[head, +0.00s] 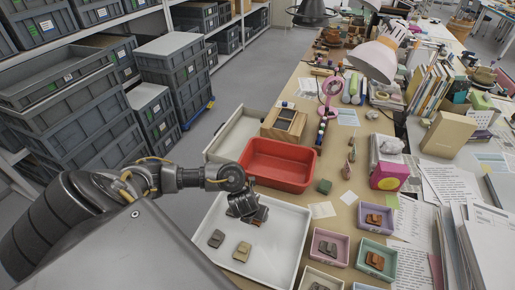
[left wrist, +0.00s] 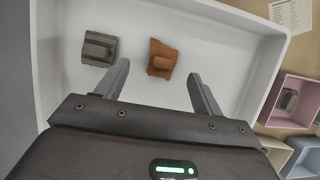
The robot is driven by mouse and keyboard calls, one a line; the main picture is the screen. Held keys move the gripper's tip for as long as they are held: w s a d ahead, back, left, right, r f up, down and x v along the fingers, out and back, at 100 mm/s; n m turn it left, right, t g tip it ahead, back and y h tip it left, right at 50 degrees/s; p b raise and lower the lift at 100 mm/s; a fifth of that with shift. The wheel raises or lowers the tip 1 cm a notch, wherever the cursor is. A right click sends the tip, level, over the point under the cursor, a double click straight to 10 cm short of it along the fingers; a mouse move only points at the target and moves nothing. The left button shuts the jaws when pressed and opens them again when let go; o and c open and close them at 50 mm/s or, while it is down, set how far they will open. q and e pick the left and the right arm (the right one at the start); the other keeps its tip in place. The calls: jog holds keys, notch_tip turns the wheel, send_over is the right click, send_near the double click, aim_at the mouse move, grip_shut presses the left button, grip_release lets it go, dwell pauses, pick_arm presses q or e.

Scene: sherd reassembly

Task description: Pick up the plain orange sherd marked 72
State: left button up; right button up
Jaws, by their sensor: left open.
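The orange sherd (left wrist: 163,58) lies in the white tray, with a smaller raised piece or fold on its face; no number is legible. In the head view, the orange sherd (head: 262,215) shows only partly beside my left gripper (head: 246,212), which hides the rest. My left gripper, also in the left wrist view (left wrist: 159,70), is open above the tray, its fingertips on either side of the sherd's near end. I cannot tell the height gap. A grey-brown sherd (left wrist: 99,48) lies left of the left finger. My right gripper is not in view.
The white tray (head: 292,222) also holds a dark sherd (head: 216,239) and a tan sherd (head: 242,251). A red bin (head: 278,178) stands behind it. Small boxes with sherds, pink (head: 327,261), purple (head: 373,230) and green (head: 377,272), stand to the right.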

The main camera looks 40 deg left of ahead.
pick_arm(q)
jog(key=b+x, duration=0.2)
jog(key=x, duration=0.3)
jog(key=shift+w+d, duration=0.15)
jog(key=shift+d, duration=0.05)
jog(key=c, duration=1.1)
jog(key=shift+r, duration=0.1)
